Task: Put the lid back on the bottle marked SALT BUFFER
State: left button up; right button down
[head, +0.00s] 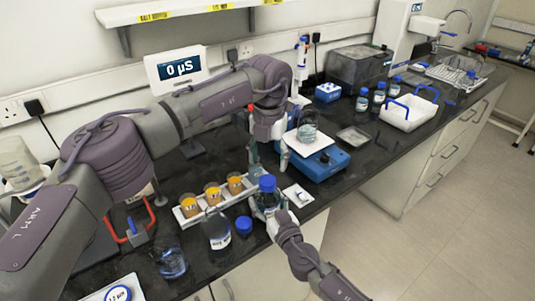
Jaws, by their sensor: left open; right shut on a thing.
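A bottle with a blue lid (267,184) on its top stands near the bench's front edge. Its glass body (266,200) is partly hidden and its label cannot be read. My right gripper (272,219) is shut on this bottle's body from the front. My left gripper (268,160) is open, pointing down just above the blue lid, with its fingers apart. To the left stands another bottle (218,234) with a white label too small to read and no blue lid on its neck. A loose blue lid (243,225) lies on the bench beside it.
A white rack (189,221) with orange-topped jars is left of the held bottle. A blue stirrer (325,161) bearing a beaker (308,128) is at right. Several blue-capped bottles (379,96) and a white carrier (408,116) stand farther right.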

aim_at(267, 180)
pick_arm(q)
jog(key=n, duration=0.5)
jog(key=shift+r, duration=0.15)
jog(key=n, duration=0.7)
jog(key=shift+r, duration=0.15)
jog(key=n, duration=0.6)
jog(key=shift+r+n, duration=0.15)
jog(key=shift+n, duration=0.25)
jog(key=n, duration=0.6)
jog(key=shift+a+r, duration=0.1)
jog(key=shift+r, duration=0.05)
jog(key=shift+f, duration=4)
